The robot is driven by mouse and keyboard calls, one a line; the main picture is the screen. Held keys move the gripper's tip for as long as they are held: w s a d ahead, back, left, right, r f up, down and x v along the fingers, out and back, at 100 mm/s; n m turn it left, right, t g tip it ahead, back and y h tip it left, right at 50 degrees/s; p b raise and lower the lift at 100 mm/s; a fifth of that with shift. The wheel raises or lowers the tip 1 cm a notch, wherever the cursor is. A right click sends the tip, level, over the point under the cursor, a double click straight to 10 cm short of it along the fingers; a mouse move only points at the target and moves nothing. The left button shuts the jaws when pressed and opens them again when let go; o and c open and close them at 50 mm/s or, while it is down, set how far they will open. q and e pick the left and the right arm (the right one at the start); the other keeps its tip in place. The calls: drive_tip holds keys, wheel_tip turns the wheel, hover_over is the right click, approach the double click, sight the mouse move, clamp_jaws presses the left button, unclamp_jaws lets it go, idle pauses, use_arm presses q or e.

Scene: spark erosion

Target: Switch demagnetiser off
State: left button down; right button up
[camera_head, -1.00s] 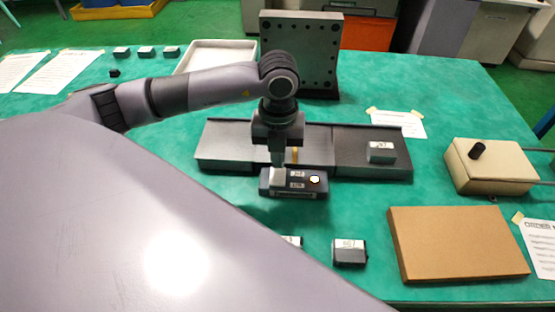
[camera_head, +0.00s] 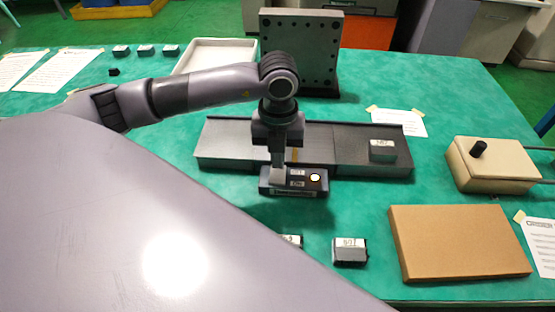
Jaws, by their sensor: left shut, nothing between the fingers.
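The demagnetiser (camera_head: 232,142) is a long, low dark grey bed lying across the middle of the green table. At its front edge is a small dark switch box (camera_head: 309,190) with two white labels and a round lamp (camera_head: 315,178) that glows pale yellow. A light grey switch piece (camera_head: 277,175) is at the box's left end. My left gripper (camera_head: 278,168) points down over this piece, shut and empty. Its tips are at or just above the piece; I cannot tell whether they touch. My right gripper is not in view.
A small labelled block (camera_head: 382,150) sits on the bed's right part, and another (camera_head: 350,251) on the table in front. A brown board (camera_head: 458,243) and a beige box with a black knob (camera_head: 490,165) are at right. An upright drilled plate (camera_head: 302,50) stands behind.

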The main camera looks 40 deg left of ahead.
use_arm(q)
drive_tip(key=shift+f+b, duration=0.5)
drive_tip(key=shift+f, duration=0.15)
drive_tip(key=shift+r, duration=0.1)
drive_tip(key=shift+r+p, duration=2.55)
drive_tip(key=shift+r, duration=0.95)
